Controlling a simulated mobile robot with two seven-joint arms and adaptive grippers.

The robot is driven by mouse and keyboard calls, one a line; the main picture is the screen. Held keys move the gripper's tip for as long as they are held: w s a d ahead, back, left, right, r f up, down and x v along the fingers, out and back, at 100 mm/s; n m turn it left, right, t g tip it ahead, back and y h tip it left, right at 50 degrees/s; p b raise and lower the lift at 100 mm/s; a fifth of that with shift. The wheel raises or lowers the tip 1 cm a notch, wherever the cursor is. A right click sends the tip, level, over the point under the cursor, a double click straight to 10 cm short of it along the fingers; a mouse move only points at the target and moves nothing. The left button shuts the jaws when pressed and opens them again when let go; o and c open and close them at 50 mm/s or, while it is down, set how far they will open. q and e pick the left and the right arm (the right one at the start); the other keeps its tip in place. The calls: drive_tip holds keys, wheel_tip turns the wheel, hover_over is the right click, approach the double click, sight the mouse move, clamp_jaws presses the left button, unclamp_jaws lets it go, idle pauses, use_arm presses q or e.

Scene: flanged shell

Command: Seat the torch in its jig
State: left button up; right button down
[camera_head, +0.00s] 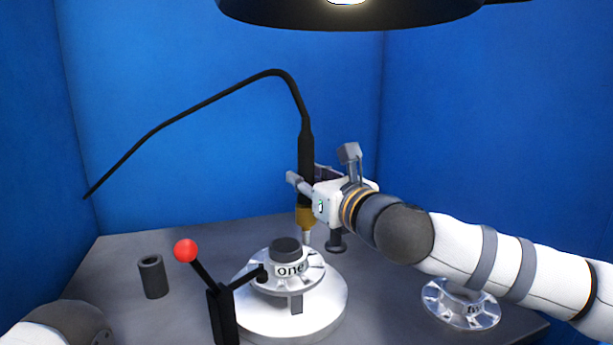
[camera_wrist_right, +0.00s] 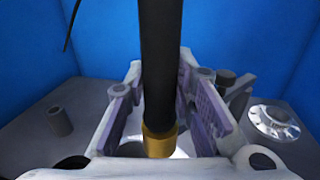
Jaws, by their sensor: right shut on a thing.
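The torch (camera_head: 305,155) has a black handle, a brass-coloured collar, a pale tip and a long black cable that bends away to the left. It hangs nearly upright, tip down, behind the flanged part marked "one" (camera_head: 290,268). My right gripper (camera_head: 304,180) is shut on the torch's black handle. In the right wrist view the handle (camera_wrist_right: 160,60) runs between the two fingers, with the brass collar below. A small dark post (camera_head: 337,241) stands just right of the tip; I cannot tell whether it is the jig. My left gripper is out of view.
The part marked "one" sits on a white round base (camera_head: 325,318). A black lever with a red knob (camera_head: 186,250) stands at its front left. A dark hollow cylinder (camera_head: 152,278) stands left. Another flanged part (camera_head: 462,305) lies right. Blue walls enclose the table.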

drive_tip(key=shift+f, duration=0.2)
drive_tip(key=c, duration=1.3)
unclamp_jaws()
drive_tip(key=shift+s+f, duration=0.1)
drive_tip(key=v, duration=1.2)
